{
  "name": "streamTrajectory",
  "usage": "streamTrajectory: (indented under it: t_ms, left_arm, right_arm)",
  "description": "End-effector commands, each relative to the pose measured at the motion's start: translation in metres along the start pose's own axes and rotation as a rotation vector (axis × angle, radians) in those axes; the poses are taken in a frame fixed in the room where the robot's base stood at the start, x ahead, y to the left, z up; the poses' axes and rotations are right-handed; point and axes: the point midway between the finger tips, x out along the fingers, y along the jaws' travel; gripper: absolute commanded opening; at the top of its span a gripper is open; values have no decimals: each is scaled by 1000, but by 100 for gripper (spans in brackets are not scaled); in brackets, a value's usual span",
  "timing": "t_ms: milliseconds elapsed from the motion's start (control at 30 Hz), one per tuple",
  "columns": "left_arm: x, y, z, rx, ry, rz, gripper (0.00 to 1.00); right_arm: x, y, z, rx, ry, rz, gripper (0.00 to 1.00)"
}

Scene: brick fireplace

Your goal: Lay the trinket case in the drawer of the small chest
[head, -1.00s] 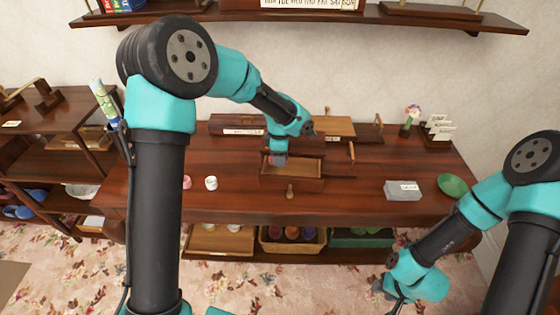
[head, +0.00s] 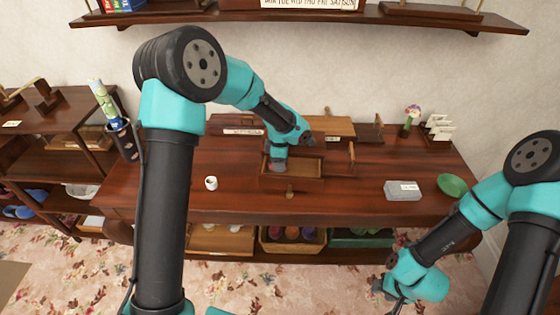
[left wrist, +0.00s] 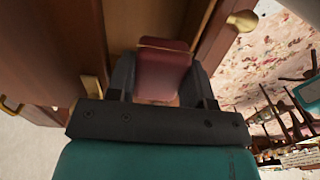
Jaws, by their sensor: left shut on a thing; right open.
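My left gripper (head: 278,164) is shut on the trinket case (left wrist: 163,72), a dark red box that sits between both dark fingers in the left wrist view. In the head view the case is mostly hidden by the gripper. The small chest's drawer (head: 308,169) is pulled out, and the gripper points down over its left part. The drawer's wooden front and round knob (left wrist: 243,20) show in the left wrist view. I cannot tell whether the case touches the drawer floor. My right gripper (head: 394,290) is open and empty, low in front of the table.
A white cup (head: 211,183) stands left of the drawer. A grey box (head: 402,191) and a green bowl (head: 453,184) are on the right. A long labelled box (head: 235,124) lies behind. The tabletop between drawer and grey box is clear.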

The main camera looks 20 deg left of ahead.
Motion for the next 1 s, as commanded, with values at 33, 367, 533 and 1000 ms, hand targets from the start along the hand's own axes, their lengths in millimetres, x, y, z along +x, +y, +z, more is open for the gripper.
streamTrajectory:
  t_ms: [33,367,533,1000]
  left_arm:
    - [2,0,0,0,0,-1,24]
    - [9,0,0,0,1,-2,24]
    - [12,0,0,0,0,-1,24]
    - [11,-1,0,0,1,-2,58]
  right_arm:
    - [0,0,0,0,0,0,43]
    - [0,0,0,0,0,0,43]
    - [0,0,0,0,0,0,43]
    - [0,0,0,0,0,0,43]
